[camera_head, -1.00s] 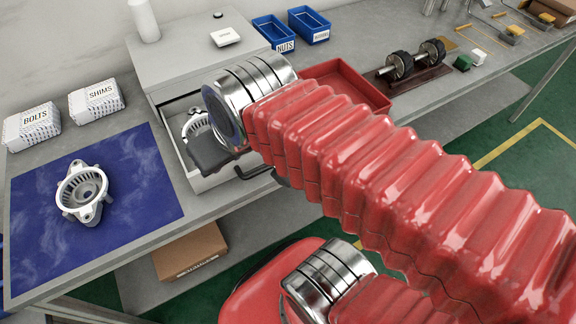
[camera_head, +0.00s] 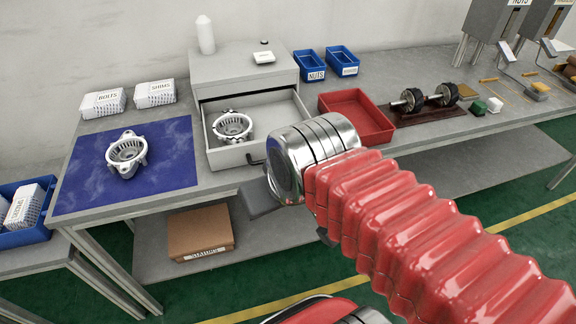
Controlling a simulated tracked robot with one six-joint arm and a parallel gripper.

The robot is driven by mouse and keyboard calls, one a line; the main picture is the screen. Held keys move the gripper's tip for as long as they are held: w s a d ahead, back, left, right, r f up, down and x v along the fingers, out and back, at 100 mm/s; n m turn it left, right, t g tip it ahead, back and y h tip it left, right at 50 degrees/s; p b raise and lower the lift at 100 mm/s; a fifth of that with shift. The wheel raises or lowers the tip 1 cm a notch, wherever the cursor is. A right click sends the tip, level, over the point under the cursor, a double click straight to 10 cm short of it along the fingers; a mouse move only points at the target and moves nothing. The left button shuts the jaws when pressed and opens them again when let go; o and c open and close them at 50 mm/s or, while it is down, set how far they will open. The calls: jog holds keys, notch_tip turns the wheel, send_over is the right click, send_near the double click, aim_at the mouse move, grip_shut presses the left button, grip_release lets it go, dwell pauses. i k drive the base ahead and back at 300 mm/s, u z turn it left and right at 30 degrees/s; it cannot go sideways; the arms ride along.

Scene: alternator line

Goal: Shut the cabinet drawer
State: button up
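The grey cabinet (camera_head: 235,66) stands on the workbench against the wall. Its drawer (camera_head: 275,112) is pulled out toward me, with a pale metal alternator housing (camera_head: 232,127) lying inside. The drawer's dark handle (camera_head: 254,160) shows on its front, partly hidden by my arm. My gripper (camera_head: 262,196) shows only as a dark grey part below and in front of the drawer front, beside the silver wrist. Its fingertips are not clearly visible, and I cannot tell whether it touches the drawer.
A second housing (camera_head: 126,153) lies on the blue mat (camera_head: 180,165) at left. A red tray (camera_head: 352,118) stands right of the drawer, close to my arm. Blue bins (camera_head: 310,66) stand behind. A cardboard box (camera_head: 200,232) sits on the lower shelf.

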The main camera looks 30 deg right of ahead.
aim_at(269, 112)
jog(key=k, duration=0.35)
jog(key=z, duration=0.45)
jog(key=i, duration=1)
jog(key=z, duration=1.3)
